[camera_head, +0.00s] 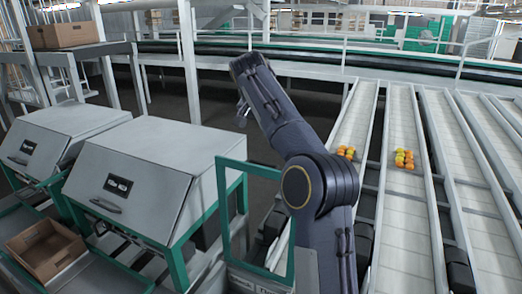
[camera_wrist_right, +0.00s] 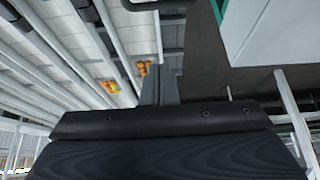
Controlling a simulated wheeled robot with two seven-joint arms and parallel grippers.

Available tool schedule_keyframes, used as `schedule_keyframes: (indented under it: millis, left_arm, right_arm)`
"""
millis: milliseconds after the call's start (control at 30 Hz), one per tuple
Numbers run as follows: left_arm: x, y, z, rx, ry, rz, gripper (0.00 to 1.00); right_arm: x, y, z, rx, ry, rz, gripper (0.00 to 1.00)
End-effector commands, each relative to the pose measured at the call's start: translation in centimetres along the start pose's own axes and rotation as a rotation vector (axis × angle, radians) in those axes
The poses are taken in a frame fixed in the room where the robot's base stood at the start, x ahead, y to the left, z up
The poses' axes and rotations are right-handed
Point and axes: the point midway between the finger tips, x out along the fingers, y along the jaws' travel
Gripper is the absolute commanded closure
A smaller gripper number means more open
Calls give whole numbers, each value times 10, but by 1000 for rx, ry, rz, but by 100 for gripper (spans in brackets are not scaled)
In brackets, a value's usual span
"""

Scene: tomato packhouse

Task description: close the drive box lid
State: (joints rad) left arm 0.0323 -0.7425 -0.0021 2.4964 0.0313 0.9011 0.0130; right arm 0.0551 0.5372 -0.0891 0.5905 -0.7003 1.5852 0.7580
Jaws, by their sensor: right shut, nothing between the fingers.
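A grey metal box with a sloped lid (camera_head: 125,187) stands left of centre in the head view. Its lid lies down and carries a dark label and a handle (camera_head: 106,205). A similar box with a sloped lid (camera_head: 42,146) stands further left, its lid also down. I cannot tell from the labels which one is the drive box. My right gripper (camera_head: 242,114) is raised to the right of the nearer box, apart from it. In the right wrist view my right gripper (camera_wrist_right: 160,85) is shut and empty. My left gripper is not in view.
A green frame (camera_head: 222,210) stands right of the nearer box, beside my right arm. Pale conveyor lanes (camera_head: 407,225) with orange tomatoes (camera_head: 404,159) run on the right. A brown carton (camera_head: 50,252) lies at lower left. A grey box wall (camera_wrist_right: 272,35) shows in the wrist view.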

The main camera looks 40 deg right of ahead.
Motion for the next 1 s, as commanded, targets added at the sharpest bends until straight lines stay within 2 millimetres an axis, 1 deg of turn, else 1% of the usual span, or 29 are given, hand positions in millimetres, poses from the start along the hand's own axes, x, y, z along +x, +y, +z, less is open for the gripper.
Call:
schedule_keyframes:
  millis: [167, 533, 600, 733, 900, 1000]
  left_arm:
    - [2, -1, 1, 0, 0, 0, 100]
    - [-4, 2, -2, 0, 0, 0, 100]
    - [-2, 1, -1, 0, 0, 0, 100]
    - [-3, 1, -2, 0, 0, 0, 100]
    - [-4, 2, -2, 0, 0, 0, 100]
    - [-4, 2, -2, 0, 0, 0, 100]
  right_arm:
    - [23, 1, 1, 0, -2, 3, 100]
    - [101, 1, 0, -1, -3, 2, 100]
    - [93, 0, 11, -5, -1, -5, 100]
    - [88, 0, 25, -3, -1, -4, 100]
    - [85, 0, 36, -3, 0, -3, 100]
    - [84, 0, 38, -2, 0, -3, 100]
